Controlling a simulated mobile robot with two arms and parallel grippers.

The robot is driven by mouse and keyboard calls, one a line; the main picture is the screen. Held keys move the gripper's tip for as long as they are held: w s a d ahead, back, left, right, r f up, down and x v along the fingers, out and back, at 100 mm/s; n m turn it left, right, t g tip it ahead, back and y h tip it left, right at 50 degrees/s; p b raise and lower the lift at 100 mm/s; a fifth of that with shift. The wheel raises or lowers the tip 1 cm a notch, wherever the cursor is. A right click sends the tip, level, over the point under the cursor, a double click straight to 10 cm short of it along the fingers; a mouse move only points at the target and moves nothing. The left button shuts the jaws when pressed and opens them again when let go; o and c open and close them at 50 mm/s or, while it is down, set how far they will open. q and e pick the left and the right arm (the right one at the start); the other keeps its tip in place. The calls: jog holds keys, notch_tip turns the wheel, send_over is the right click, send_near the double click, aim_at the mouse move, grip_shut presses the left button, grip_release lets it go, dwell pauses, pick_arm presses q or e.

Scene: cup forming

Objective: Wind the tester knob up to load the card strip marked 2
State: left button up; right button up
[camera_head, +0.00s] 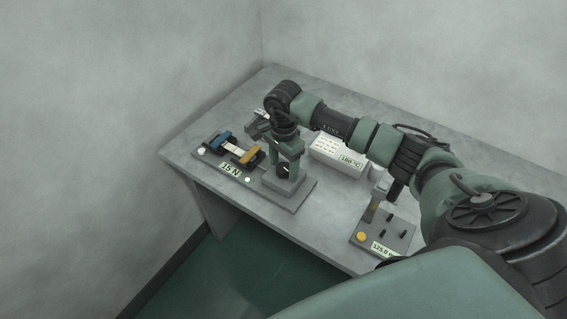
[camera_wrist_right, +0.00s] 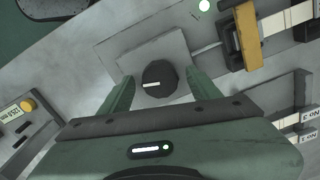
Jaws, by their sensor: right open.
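The tester (camera_head: 205,155) stands at the left of the table, with a blue clamp (camera_head: 217,139), a yellow clamp (camera_head: 247,156) and a pale card strip (camera_head: 232,148) between them. Its display reads 15 N. The dark round knob (camera_wrist_right: 159,79) with a white mark sits on a grey block (camera_head: 284,184). My right gripper (camera_head: 285,165) is open over the block, its fingers one on each side of the knob. In the right wrist view a gap shows between knob and fingers (camera_wrist_right: 160,88). The strip's number is not readable. My left gripper is out of view.
Strips with number tags (camera_wrist_right: 304,125) lie in a holder beside the tester. A white box reading 150 °C (camera_head: 338,153) stands behind my right arm. A gauge with a yellow button (camera_head: 361,237) is at the front right. Walls stand behind the table and at left.

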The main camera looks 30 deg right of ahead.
grip_shut()
jog(key=shift+f, duration=0.1)
jog(key=m+b, duration=0.1)
jog(key=m, duration=0.1)
jog(key=shift+m+b, duration=0.4)
jog(key=m+b, duration=0.1)
jog(key=m, duration=0.1)
jog(key=shift+m, duration=0.3)
jog(key=m+b, duration=0.1)
jog(key=m, duration=0.2)
jog(key=shift+b, duration=0.3)
jog(key=shift+m+b, duration=0.35)
jog(key=shift+m, duration=1.35)
